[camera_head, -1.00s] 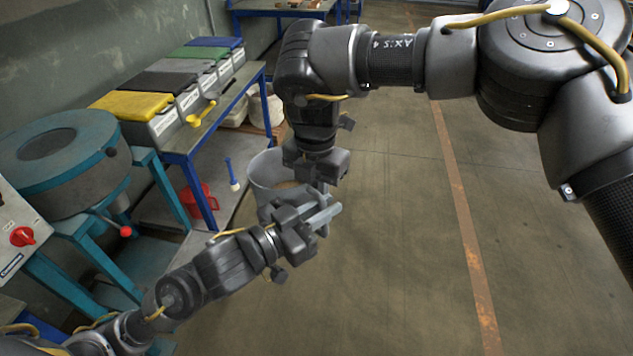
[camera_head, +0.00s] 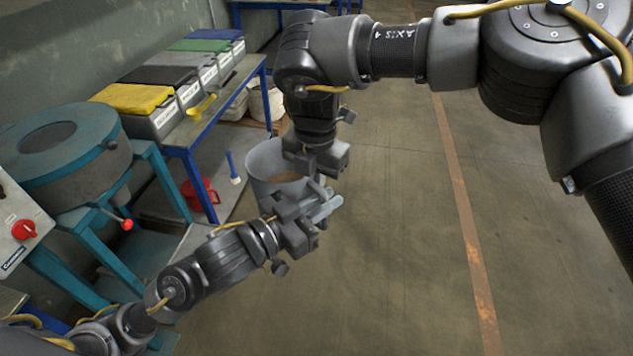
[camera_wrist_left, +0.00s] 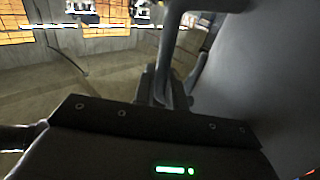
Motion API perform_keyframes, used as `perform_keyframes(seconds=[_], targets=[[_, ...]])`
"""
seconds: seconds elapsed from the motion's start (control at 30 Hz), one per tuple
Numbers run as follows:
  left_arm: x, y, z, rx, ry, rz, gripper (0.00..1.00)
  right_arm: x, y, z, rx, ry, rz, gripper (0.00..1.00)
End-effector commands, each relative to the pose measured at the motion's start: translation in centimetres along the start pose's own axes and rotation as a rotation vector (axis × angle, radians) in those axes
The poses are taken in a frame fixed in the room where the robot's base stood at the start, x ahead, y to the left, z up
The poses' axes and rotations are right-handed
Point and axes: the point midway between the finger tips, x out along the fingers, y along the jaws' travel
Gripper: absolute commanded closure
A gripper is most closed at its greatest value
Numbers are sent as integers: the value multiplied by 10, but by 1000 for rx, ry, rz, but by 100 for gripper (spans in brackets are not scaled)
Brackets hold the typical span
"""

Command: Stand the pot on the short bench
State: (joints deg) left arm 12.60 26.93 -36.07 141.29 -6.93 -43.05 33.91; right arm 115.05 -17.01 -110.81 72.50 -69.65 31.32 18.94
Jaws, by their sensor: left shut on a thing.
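The pot (camera_head: 262,172) is a grey, open vessel with brown contents, held upright in front of me in the head view. Its wall fills the right of the left wrist view (camera_wrist_left: 265,75), with a dark grey handle bar (camera_wrist_left: 172,50) beside it. My left gripper (camera_head: 318,214) is shut on the pot at its near side, probably by the handle. My right gripper (camera_head: 326,168) points down at the pot's right side; its fingers are partly hidden, so I cannot tell their state. A blue-framed bench (camera_head: 221,110) stands at the left; I cannot tell whether it is the short one.
Lidded bins, yellow (camera_head: 132,98) to blue, and a yellow scoop (camera_head: 203,107) sit on that bench. A red bucket (camera_head: 199,195) and blue-handled tool (camera_head: 232,168) are below. A teal stand (camera_head: 150,160) with a drum is nearer left. Another blue bench (camera_head: 290,5) is far back. Right floor is clear.

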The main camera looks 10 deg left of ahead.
Motion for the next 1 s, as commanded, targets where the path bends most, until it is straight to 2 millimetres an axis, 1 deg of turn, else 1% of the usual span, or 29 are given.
perform_keyframes(seconds=[0.03,0.77,0.8,0.97,1.0], targets=[[-1,0,-7,3,18,1,100,0,-2,3,4,-6,-4,100],[-1,-1,-8,2,20,-1,100,1,-3,5,6,-9,-6,100],[-1,-1,-8,3,20,-1,83,-2,-2,6,7,-11,-2,100],[-1,-2,-8,1,19,-2,62,-1,-2,4,6,-8,-2,100],[-1,-2,-8,1,18,-3,61,-1,-2,4,5,-7,-3,100]])
